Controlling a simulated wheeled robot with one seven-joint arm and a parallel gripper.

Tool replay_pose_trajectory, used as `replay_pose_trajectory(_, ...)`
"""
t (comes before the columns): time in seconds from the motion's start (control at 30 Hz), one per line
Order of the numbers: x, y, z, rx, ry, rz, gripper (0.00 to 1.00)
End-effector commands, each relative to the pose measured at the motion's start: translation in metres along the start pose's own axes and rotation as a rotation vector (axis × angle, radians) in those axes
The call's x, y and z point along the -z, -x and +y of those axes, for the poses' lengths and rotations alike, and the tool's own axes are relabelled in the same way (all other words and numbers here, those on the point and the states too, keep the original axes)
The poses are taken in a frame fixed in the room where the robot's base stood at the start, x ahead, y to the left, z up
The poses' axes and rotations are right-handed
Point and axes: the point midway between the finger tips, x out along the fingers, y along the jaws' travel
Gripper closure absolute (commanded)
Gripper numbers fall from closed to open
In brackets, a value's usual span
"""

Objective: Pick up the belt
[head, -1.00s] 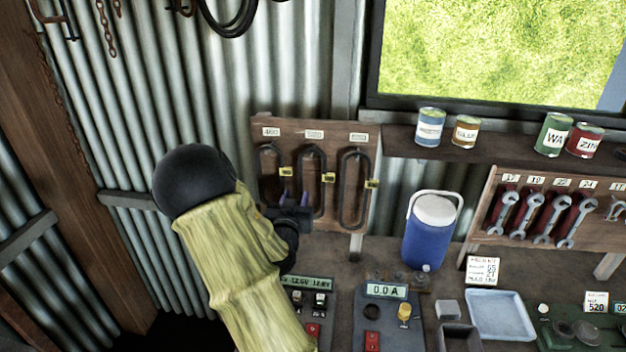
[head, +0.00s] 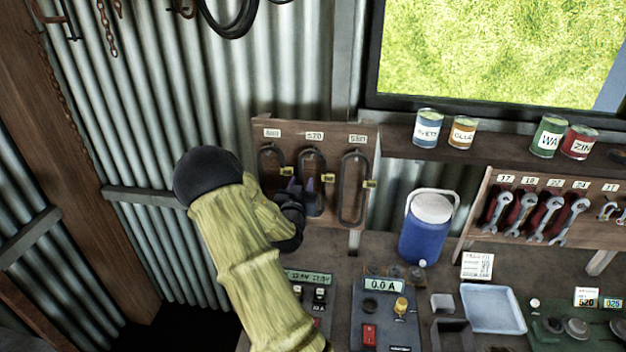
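Three dark looped belts hang side by side on a wooden board (head: 333,212), each with a small yellow tag and a white label above. The gripper and wrist hide the lower part of the left belt and some of the middle one. I cannot tell whether the fingers touch a belt.
Below the board, the bench holds a meter (head: 384,310) reading 0.0 A and a blue cooler (head: 426,240). A pale blue tray (head: 493,307) lies to the right. A wrench rack (head: 480,240) and a shelf with several cans (head: 427,130) stand right. Corrugated wall (head: 130,120) is on the left.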

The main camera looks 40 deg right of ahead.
Motion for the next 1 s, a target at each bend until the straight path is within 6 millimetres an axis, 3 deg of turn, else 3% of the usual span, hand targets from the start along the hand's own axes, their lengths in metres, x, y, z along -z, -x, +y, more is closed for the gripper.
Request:
replay_pose_trajectory(0.53,-0.0009,-0.0010,0.0000,0.000,0.000,0.000,0.65)
replay_pose_trajectory(0.7,-0.0008,-0.0010,0.0000,0.000,0.000,0.000,0.99)
replay_pose_trajectory(1.0,-0.0006,-0.0010,0.0001,0.000,0.000,0.000,1.00)
